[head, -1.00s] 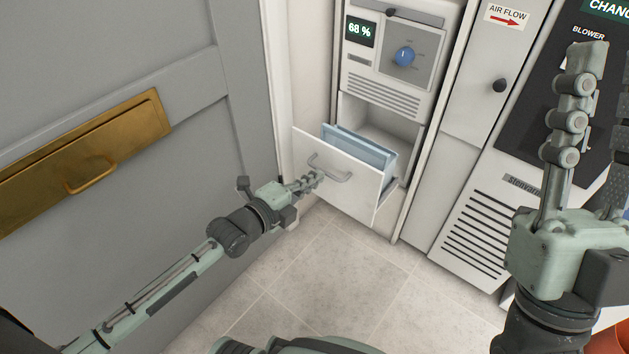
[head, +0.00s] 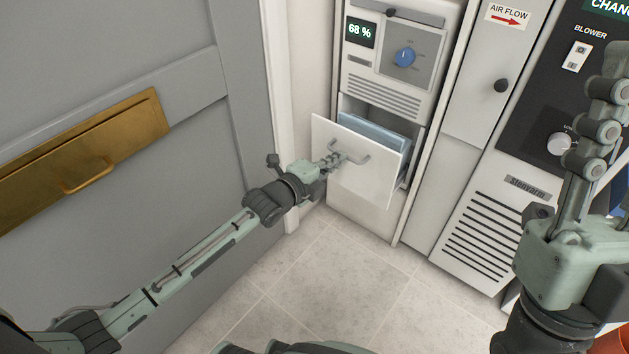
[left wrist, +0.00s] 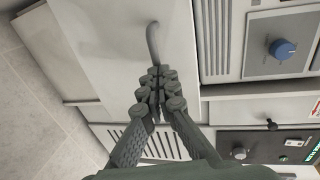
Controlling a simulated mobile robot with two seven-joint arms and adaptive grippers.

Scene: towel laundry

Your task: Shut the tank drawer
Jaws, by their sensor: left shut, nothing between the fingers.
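The tank drawer (head: 362,183) is a white front in the lower part of the white cabinet, with a grey bar handle (head: 350,155). It stands partly out, and the blue tank (head: 374,135) shows inside behind the front. My left gripper (head: 336,160) is shut and empty, its fingertips at the drawer front beside the handle. In the left wrist view the shut fingers (left wrist: 155,75) point at the white front, close to the handle (left wrist: 153,42); I cannot tell if they touch. My right gripper (head: 608,95) is raised at the right edge, partly cut off, its fingers apparently together.
Above the drawer is a panel with a blue knob (head: 405,57) and a 68 % display (head: 361,32). A grey door (head: 110,70) with a brass plate (head: 75,160) stands left of my left arm. The tiled floor (head: 310,280) below the drawer is clear.

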